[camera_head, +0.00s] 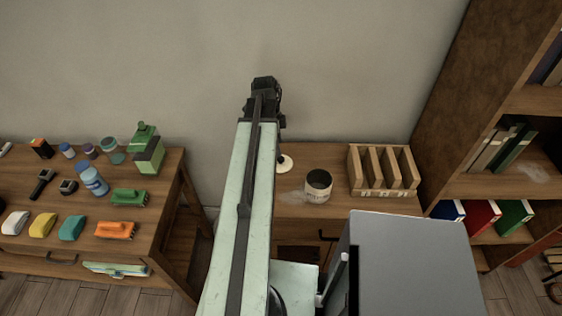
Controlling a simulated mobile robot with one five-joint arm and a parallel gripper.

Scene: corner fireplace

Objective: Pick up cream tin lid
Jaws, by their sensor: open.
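A small round cream disc, which looks like the cream tin lid (286,163), lies on the wooden desk beside my arm. Its left part is hidden by the arm. A cream open-topped tin (317,187) with a dark inside stands to the right of the lid. My arm reaches forward over the desk, and the dark end with my gripper (279,125) is at its far end, close to the wall. The gripper is mostly hidden behind the arm, just beyond and above the lid in the picture. It is open, and nothing shows in it.
A wooden slotted rack (383,172) stands right of the tin. A tall bookcase (455,85) with books and binders is at the right. A left table (100,235) holds brushes, bottles and several small items. A gap separates that table from the desk.

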